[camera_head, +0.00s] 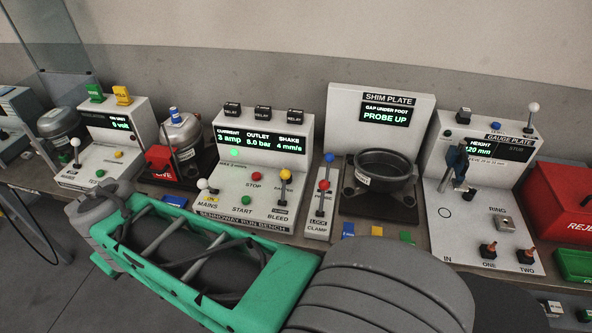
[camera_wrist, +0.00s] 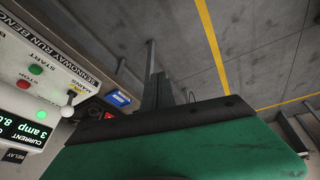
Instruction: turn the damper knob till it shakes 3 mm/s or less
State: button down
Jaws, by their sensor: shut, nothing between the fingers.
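In the head view my arm crosses the foreground; the fingers cannot be made out there.
A white mains lever (camera_head: 203,185) stands at the bench's front left; a red stop button (camera_head: 256,175) is beside it. A clamp lever unit (camera_head: 322,201), shim plate stand (camera_head: 378,100) and gauge plate stand (camera_head: 509,152) are to the right. A compressor (camera_head: 181,134) is left.

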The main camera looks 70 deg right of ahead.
jog(key=s+d+m+g+h, duration=0.15)
jog(key=d+m+h, duration=0.25)
jog(key=d, duration=1.5)
jog(key=s+d+m+g+h+p, duration=0.1)
jog(key=s+d, duration=0.3)
jog(key=d, duration=0.3)
jog(key=s+d+m+g+h, duration=0.1)
jog(key=s+d+m, duration=0.1)
jog(key=s+d, duration=0.35)
jog(key=x, duration=0.5)
jog(key=p+x, duration=0.1)
jog(key=x, duration=0.2)
jog(key=shift+w+d+r, duration=0.25)
jog(key=shift+w+d, duration=0.05)
jog(key=shift+d, duration=0.15)
jog(key=d, duration=0.1)
jog(key=s+d, duration=0.1)
jog(key=s+d+p, duration=0.1)
jog(key=shift+s+d+f, duration=0.1)
jog(key=shift+d+f, duration=0.15)
jog(key=shift+d, duration=0.1)
